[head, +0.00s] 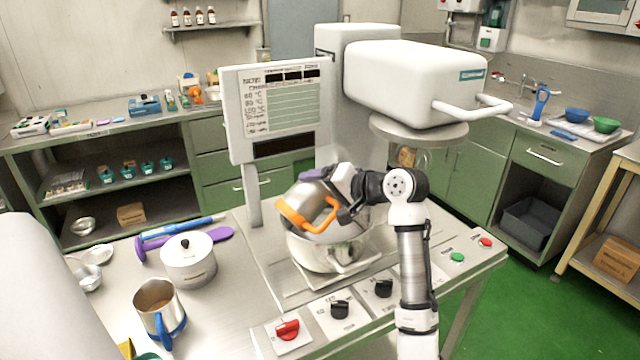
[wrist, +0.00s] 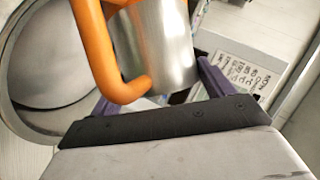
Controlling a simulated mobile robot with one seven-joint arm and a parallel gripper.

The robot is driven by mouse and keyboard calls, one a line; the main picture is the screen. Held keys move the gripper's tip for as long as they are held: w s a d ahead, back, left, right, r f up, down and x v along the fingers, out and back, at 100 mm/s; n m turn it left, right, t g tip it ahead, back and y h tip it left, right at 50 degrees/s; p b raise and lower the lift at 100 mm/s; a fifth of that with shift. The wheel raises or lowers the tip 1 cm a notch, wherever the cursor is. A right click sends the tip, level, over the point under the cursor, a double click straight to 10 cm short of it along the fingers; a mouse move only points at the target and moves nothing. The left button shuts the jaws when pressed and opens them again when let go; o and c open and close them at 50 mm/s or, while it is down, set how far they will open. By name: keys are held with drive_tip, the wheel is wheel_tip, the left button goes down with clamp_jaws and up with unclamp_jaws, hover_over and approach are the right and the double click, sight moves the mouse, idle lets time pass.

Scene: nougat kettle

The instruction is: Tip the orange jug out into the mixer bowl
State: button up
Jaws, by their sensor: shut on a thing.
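The orange jug is a steel jug with an orange handle (head: 306,217), held over the mixer bowl (head: 312,252). In the wrist view its steel body (wrist: 160,45) and handle (wrist: 96,45) fill the upper middle. The jug looks tilted in the head view. My gripper (head: 348,200) is shut on it, with purple fingers on either side in the wrist view (wrist: 165,95). The bowl's round rim shows at the left of the wrist view (wrist: 22,112). The jug's mouth and contents, and most of the bowl's inside, are hidden.
The white mixer head (head: 410,85) is raised behind the bowl, and a display panel (head: 280,110) stands to its left. A lidded pot (head: 188,262) and a blue-handled jug (head: 158,308) stand on the left bench. Control knobs (head: 340,308) line the front edge.

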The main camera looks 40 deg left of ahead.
drive_tip(key=shift+w+r+m+g+b, duration=0.25)
drive_tip(key=shift+w+m+g+b, duration=0.05)
drive_tip(key=shift+m+g, duration=0.2)
drive_tip(key=shift+w+d+r+m+g+y, duration=0.1)
drive_tip(key=shift+w+r+m+g+y, duration=0.2)
drive_tip(key=shift+m+g+y, duration=0.15)
drive_tip(key=shift+w+d+m+g+y, duration=0.15)
drive_tip(key=shift+w+m+g+y, duration=0.45)
drive_tip(key=shift+m, duration=0.65)
drive_tip(key=m, duration=0.1)
drive_tip(key=w+m+g+y, duration=0.1)
drive_tip(key=shift+w+d+r+m, duration=0.1)
drive_tip(key=shift+w+d+m, duration=0.05)
drive_tip(key=shift+w+m, duration=0.15)
drive_tip(key=shift+c, duration=0.2)
drive_tip(key=m, duration=0.1)
drive_tip(key=w+m+y, duration=0.1)
drive_tip(key=m, duration=0.1)
drive_tip(key=shift+w+d+r+m+g+y, duration=0.15)
drive_tip(key=shift+w+d+m+g+y, duration=0.1)
drive_tip(key=shift+w+m+g+y, duration=0.15)
